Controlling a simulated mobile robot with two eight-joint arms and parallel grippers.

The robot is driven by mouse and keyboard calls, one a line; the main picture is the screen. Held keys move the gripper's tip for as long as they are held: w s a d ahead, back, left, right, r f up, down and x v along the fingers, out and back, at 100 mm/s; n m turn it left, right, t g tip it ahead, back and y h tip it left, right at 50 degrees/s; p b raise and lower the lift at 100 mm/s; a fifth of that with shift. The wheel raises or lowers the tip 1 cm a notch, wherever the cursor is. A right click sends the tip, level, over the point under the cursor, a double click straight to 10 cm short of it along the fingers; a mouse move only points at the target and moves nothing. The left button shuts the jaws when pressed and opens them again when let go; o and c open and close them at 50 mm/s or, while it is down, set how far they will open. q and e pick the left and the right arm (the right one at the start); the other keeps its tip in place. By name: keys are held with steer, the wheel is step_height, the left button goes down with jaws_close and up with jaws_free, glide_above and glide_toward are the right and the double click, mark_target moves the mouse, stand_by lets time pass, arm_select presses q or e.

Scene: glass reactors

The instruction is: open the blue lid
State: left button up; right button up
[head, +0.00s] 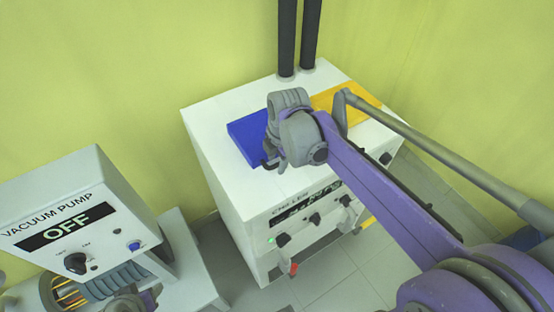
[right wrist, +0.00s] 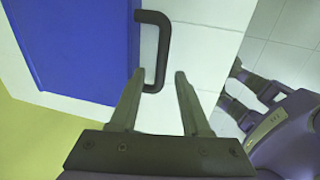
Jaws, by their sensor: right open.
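The blue lid (head: 246,131) lies flat and closed on top of the white chiller box (head: 212,121) in the head view. It fills the upper left of the right wrist view (right wrist: 75,45), with a dark bar handle (right wrist: 164,45) along its edge. My right gripper (head: 268,163) is over the lid's near edge and hides part of it. In the right wrist view its two fingers (right wrist: 159,74) are open, and the near end of the handle shows between their tips. I cannot tell whether they touch it. A grey and purple part of mine shows at the bottom left of the head view.
A yellow-orange lid (head: 345,96) lies beside the blue one. Two dark pipes (head: 287,40) rise from the box's back corner. Knobs (head: 315,217) line its front. A vacuum pump unit (head: 70,205) reading OFF stands at left. Yellow-green walls (head: 200,50) close off the back.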

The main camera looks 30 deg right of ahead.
jaws_close()
stand_by(1.4)
